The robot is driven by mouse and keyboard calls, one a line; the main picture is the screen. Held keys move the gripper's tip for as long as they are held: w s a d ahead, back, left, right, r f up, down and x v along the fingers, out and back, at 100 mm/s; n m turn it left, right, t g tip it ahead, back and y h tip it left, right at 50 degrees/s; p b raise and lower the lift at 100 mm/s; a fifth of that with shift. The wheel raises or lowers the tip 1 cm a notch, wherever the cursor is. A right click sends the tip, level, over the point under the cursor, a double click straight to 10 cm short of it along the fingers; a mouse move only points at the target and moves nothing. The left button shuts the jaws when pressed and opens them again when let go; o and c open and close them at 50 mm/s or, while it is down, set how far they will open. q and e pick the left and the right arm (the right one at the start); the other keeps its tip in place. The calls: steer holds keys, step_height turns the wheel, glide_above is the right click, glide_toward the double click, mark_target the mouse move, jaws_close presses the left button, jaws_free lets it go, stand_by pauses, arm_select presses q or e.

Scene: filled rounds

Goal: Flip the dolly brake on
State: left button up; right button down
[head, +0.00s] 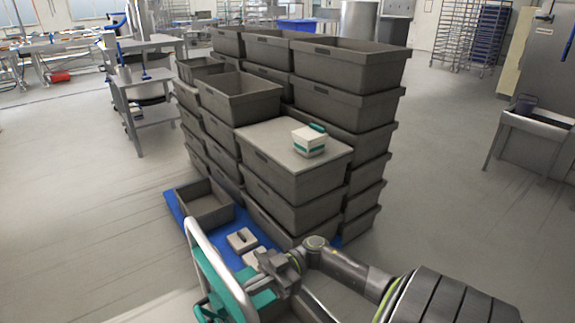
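The dolly has a blue deck (180,211) loaded with grey crates. Its silver push handle (197,233) with a teal panel (209,270) rises at the near end. I cannot make out the brake; it may be hidden by the handle or my arm. My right arm comes in from the lower right, and its gripper (268,270) is over the near end of the dolly, just right of the handle. The gripper looks empty, but its finger gap is not clear. I cannot tell whether it touches the teal parts beside it. My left gripper is not in view.
Tall stacks of grey crates (345,108) fill the dolly. A white and teal box (309,141) sits on a closed crate. An empty crate (204,206) and small pale boxes (241,240) lie on the deck. Steel tables (144,80) stand left; floor is open both sides.

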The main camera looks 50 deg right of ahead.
steer(key=b+v, duration=0.3)
steer(key=v, duration=0.8)
steer(key=shift+s, duration=0.1)
